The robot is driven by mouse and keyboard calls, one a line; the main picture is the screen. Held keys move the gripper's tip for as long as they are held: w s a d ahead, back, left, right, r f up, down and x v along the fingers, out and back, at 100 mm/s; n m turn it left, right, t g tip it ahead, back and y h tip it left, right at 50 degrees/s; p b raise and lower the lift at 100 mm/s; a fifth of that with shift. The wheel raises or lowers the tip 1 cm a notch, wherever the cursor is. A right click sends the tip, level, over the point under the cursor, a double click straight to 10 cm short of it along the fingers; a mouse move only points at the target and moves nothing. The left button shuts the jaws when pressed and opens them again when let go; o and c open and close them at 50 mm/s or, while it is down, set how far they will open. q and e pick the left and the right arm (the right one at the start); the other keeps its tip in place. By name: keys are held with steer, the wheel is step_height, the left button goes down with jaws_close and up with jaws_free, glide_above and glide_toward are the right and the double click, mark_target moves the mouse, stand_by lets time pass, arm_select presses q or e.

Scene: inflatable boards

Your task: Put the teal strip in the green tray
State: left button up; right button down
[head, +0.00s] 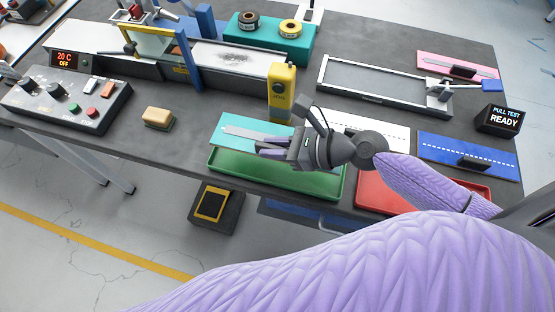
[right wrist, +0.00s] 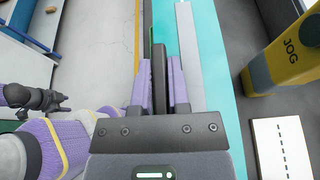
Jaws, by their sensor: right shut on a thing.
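The teal strip (head: 232,127) is a flat teal sheet with a grey band along it, over the far part of the green tray (head: 270,172). My right gripper (head: 262,147) is shut on a black tab (right wrist: 159,75) of this strip, which also shows in the right wrist view (right wrist: 212,70). I cannot tell whether the strip touches the tray. The gripper and wrist hide part of the strip. My left gripper shows small and dark at the left of the right wrist view (right wrist: 35,98), away from the strip. Its jaws are unclear.
A yellow JOG post (head: 281,92) stands just behind the strip. A red tray (head: 385,195) is to the right, partly behind my arm. A white strip (head: 375,132), a blue strip (head: 470,155) and a sponge (head: 158,117) lie nearby. The table's front edge runs close to the tray.

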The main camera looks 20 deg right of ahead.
mark_target(274, 175)
step_height(274, 175, down, 9)
steer(key=b, duration=0.5)
steer(key=shift+r, duration=0.25)
steer(key=shift+f, duration=0.2)
steer(key=c, duration=0.6)
jaws_free()
arm_select(q)
step_height(274, 175, down, 6)
steer(key=s+a, duration=0.1)
steer(key=s, duration=0.1)
steer(key=shift+a+g, duration=0.3)
steer(key=shift+w, duration=0.15)
